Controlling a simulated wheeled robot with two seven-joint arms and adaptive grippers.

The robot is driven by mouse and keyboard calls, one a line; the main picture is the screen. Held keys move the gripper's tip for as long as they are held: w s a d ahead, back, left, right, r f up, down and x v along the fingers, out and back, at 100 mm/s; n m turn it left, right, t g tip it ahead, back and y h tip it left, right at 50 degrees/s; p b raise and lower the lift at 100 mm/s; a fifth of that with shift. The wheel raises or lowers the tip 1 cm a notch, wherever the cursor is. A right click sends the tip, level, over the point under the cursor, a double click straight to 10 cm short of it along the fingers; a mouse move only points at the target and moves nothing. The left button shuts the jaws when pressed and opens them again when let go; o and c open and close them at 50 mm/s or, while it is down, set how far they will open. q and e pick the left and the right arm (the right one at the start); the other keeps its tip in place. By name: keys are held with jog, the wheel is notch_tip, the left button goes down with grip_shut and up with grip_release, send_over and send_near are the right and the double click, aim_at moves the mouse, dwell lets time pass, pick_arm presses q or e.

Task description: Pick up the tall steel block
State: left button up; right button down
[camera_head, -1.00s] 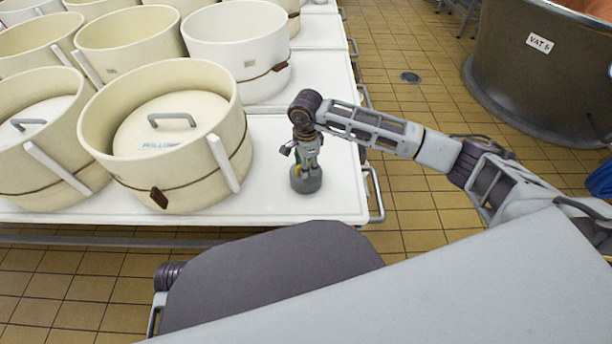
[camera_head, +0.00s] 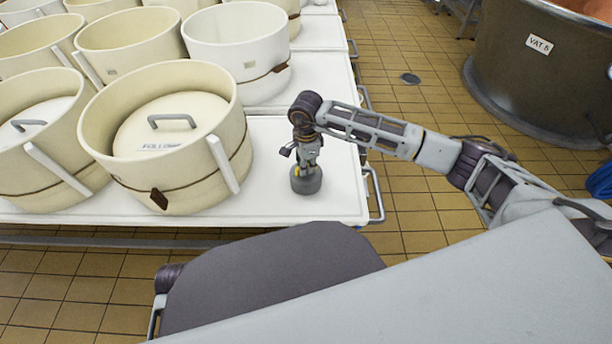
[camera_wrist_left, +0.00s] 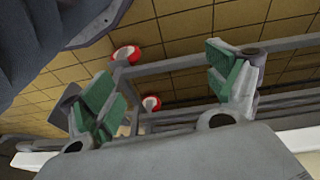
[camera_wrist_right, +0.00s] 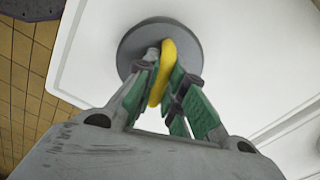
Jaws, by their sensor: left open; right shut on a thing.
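The tall steel block shows as a grey round body (camera_head: 306,181) standing on the white table near its right front corner. In the right wrist view its grey disc (camera_wrist_right: 190,52) lies beyond the fingers, with a yellow part (camera_wrist_right: 167,58) between them. My right gripper (camera_head: 307,160) comes down from above and is shut on the yellow part. The right fingers (camera_wrist_right: 160,85) hide some of it. The block looks upright; whether it touches the table is hard to tell. My left gripper (camera_wrist_left: 160,82) is open and empty, seen only in the left wrist view.
Several cream round moulds (camera_head: 165,140) crowd the white table (camera_head: 265,205) to the left of the block. A metal rail handle (camera_head: 376,195) runs along the table's right edge. A large vat (camera_head: 530,75) stands on the tiled floor at the right, beyond open floor.

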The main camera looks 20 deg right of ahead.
pick_arm(q)
jog(key=shift+r, duration=0.1)
jog(key=shift+w, duration=0.1)
pick_arm(e)
jog(key=shift+w+r, duration=0.1)
jog(key=shift+r, duration=0.1)
jog(key=shift+r, duration=0.15)
notch_tip(320, 180, up, 7)
jog(key=shift+r+p, duration=0.2)
jog(key=shift+p, duration=0.6)
jog(key=shift+r, duration=0.7)
pick_arm(q)
jog(key=shift+a+f, duration=0.15)
jog(key=shift+f, duration=0.45)
jog(key=shift+a+f, duration=0.15)
jog(key=shift+f, duration=0.45)
pick_arm(e)
jog(key=shift+r, duration=0.4)
pick_arm(q)
jog(key=shift+s+f, duration=0.15)
jog(key=shift+s, duration=0.15)
